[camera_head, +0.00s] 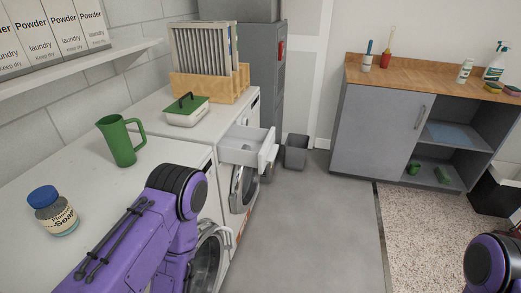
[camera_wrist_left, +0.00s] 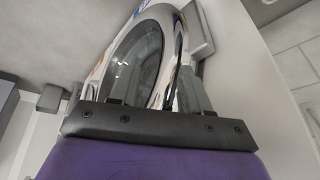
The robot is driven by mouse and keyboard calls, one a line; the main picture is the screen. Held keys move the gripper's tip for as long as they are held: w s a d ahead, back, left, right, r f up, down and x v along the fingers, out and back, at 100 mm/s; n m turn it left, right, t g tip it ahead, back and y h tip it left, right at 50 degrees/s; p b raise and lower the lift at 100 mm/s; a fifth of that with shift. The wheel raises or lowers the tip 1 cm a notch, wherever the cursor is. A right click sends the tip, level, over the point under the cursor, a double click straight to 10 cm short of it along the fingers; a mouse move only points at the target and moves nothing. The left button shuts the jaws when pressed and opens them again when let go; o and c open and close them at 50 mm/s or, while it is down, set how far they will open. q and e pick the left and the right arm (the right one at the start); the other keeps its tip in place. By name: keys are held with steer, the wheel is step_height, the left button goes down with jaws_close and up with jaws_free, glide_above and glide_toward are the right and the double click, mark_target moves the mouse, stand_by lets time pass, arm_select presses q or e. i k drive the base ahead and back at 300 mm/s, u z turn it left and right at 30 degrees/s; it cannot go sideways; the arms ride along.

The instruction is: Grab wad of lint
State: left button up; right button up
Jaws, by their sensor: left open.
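I cannot make out a wad of lint in either view. My left gripper (camera_wrist_left: 152,88) is open in the left wrist view, with its two fingers apart and nothing seen between them. Beyond the fingers is a round machine door (camera_wrist_left: 135,62) with a chrome rim; I cannot tell whether they touch it. In the head view my purple left arm reaches over the front edge of the near white machine and hides its own gripper. Only part of my right arm shows at the lower right; its gripper is out of view.
A white drawer (camera_head: 248,145) stands pulled out of the far machine. A green jug (camera_head: 121,142), a blue-capped soap jar (camera_head: 52,211) and a green-lidded box (camera_head: 187,110) sit on the machine tops. A grey bin (camera_head: 296,151) stands behind open floor. A grey cabinet (camera_head: 375,125) is at right.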

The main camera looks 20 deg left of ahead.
mark_target(245, 148)
steer(key=k, duration=1.15)
steer(key=z, duration=0.7)
steer(key=i, duration=2.25)
steer(key=u, duration=0.6)
